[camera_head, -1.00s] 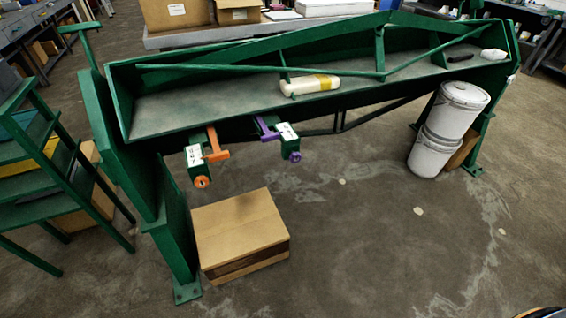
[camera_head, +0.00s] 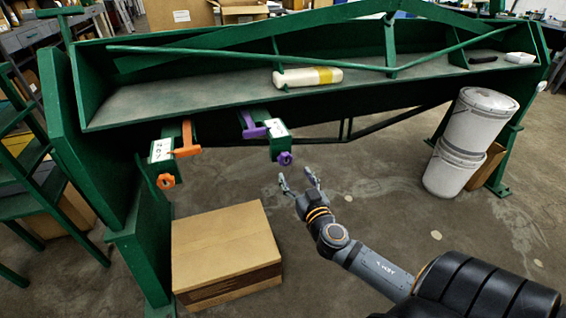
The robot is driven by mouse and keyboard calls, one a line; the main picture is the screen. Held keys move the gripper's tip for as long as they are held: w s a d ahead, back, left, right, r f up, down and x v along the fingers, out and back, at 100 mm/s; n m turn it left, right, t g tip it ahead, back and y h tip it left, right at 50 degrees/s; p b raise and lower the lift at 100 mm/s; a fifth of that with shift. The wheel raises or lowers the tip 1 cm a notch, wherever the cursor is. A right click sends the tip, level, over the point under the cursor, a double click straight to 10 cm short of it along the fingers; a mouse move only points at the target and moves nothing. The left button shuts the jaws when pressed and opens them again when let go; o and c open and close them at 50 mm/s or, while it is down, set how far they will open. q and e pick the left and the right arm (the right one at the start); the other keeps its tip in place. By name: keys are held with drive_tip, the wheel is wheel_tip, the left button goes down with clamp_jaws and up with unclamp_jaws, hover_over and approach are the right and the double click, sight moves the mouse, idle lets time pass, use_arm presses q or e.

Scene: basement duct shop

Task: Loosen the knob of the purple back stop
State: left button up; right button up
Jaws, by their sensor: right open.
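The purple back stop (camera_head: 254,127) is mounted at the front of the green brake. Its purple knob (camera_head: 284,158) sticks out at the lower end, below a white label. An orange back stop (camera_head: 187,140) with an orange knob (camera_head: 166,181) sits to its left. My right gripper (camera_head: 296,177) is open and empty, with its fingers pointing toward the brake. It is just below and right of the purple knob in the picture, and seems apart from it. My left gripper is out of view.
A cardboard box (camera_head: 226,250) stands on the floor below the back stops. Stacked white buckets (camera_head: 465,140) stand at the right leg. A pale bottle (camera_head: 307,77) lies on the brake bed (camera_head: 190,98).

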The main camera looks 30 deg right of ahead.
sight(286, 160)
drive_tip(key=p+x, duration=0.1)
drive_tip(key=x, duration=0.6)
drive_tip(key=shift+w+d+f, duration=0.1)
drive_tip(key=shift+w+d, duration=0.05)
drive_tip(key=shift+w, duration=0.5)
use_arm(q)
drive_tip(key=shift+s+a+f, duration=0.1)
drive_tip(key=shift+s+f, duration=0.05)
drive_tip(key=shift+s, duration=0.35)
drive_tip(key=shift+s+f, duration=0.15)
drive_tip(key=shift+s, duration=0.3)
use_arm(e)
drive_tip(key=c, duration=1.1)
